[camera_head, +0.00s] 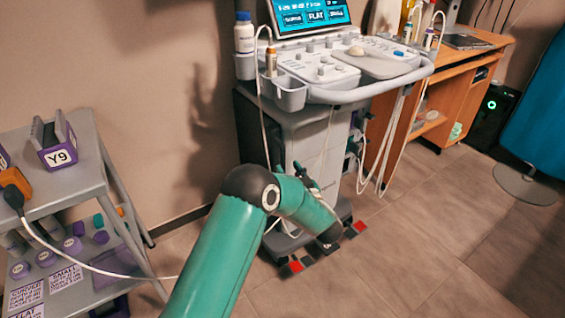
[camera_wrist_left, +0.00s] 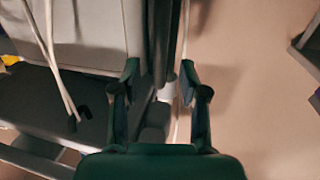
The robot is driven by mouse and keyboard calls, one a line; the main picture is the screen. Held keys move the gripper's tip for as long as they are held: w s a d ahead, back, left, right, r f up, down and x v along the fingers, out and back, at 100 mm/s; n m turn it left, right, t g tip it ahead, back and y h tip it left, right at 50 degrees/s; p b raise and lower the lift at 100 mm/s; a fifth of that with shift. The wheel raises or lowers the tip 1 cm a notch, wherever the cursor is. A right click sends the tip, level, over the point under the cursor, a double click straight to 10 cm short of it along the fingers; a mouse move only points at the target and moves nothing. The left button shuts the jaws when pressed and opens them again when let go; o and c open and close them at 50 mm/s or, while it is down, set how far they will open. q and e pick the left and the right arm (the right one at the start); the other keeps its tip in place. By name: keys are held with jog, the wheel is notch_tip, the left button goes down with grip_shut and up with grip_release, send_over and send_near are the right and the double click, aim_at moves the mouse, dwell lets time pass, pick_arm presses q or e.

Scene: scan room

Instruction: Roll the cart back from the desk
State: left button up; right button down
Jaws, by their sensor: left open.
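The cart (camera_head: 305,150) is a grey and white scanner cart with a screen, a control panel and a side handle rim, standing against the desk (camera_head: 455,75). It stands on a dark wheeled base with red pedals. My left arm reaches low in front of the cart, and my left gripper (camera_head: 305,175) is partly hidden by the forearm. In the left wrist view my left gripper (camera_wrist_left: 162,82) is open beside the cart's body (camera_wrist_left: 85,30), with a dark upright edge and a white piece between or behind its fingers. I cannot tell if it touches. My right gripper is not in view.
A grey shelf trolley (camera_head: 85,165) with a purple Y9 holder (camera_head: 55,143) and jars stands at left. White cables (camera_head: 378,165) hang from the cart's right side. A black computer tower (camera_head: 491,105) and a blue panel (camera_head: 535,110) are at right. The tiled floor (camera_head: 430,235) in front is clear.

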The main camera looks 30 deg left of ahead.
aim_at(284, 161)
pick_arm(q)
jog(key=shift+b+x, duration=0.4)
jog(key=shift+x, duration=2.35)
grip_shut()
